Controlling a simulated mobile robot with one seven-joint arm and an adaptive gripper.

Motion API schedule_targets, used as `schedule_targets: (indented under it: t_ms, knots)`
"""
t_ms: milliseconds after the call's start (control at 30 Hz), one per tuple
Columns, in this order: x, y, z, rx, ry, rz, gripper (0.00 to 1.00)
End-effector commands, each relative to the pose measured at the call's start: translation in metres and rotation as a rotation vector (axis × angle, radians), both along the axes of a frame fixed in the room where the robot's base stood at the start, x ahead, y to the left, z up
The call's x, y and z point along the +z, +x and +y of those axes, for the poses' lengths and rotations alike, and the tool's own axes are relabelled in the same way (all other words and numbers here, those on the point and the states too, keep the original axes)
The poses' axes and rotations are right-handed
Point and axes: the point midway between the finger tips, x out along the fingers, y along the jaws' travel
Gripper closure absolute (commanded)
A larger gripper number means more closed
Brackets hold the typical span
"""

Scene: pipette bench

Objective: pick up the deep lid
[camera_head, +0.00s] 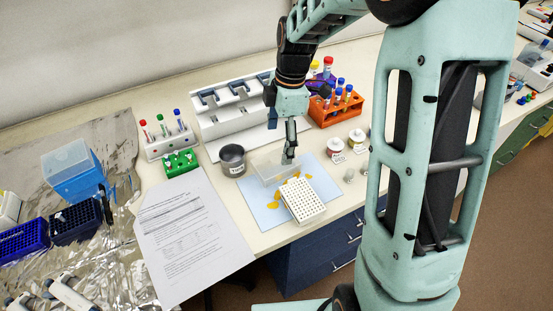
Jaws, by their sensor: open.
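A clear, see-through deep lid (265,173) sits on the light blue mat (262,213), at its back left beside the white tip rack. My gripper (288,160) points down at the right end of the lid, with its fingertips at or just above the lid's wall. The fingers are seen nearly edge-on, so the gap between them is hard to see. They are open, and I cannot tell whether they touch the lid.
The white rack (302,201) and loose yellow tips (273,205) lie on the mat. A grey metal cup (232,160) stands left of the lid. Small white jars (336,148), an orange tube rack (336,112) and a white pipette stand (230,112) surround it. Paper (185,235) lies front left.

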Motion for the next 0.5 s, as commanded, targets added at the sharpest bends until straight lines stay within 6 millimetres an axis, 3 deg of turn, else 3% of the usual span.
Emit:
schedule_targets:
  t_ms: [267,500]
  knots:
    - [-0.025,-0.001,0.003,-0.003,0.000,0.000,0.15]
    - [-0.060,-0.005,0.008,-0.004,0.000,0.001,0.15]
